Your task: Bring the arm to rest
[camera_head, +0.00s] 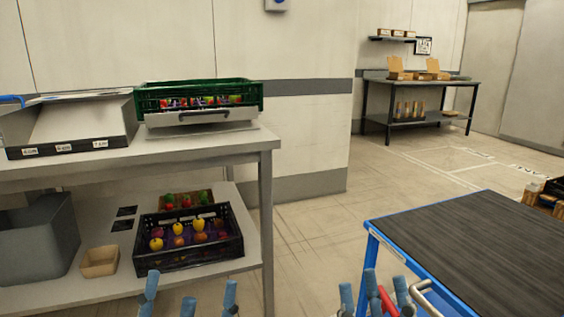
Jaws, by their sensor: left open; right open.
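My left gripper (190,300) shows at the bottom edge of the head view, left of centre. Its blue fingers are spread apart, with nothing seen between them. My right gripper (373,295) is at the bottom edge, right of centre, beside the near left corner of the blue cart. Its blue fingers are also open. A red piece (387,301) shows among the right fingers; I cannot tell what it belongs to. Both arms are mostly below the picture, so their pose is hidden.
A green crate (198,87) stands on the left table (200,144). A black crate (190,262) with fruit is on its lower shelf. The blue cart (470,245) with a dark top is at right. Free floor (320,225) lies between them. Another table (430,83) is far back.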

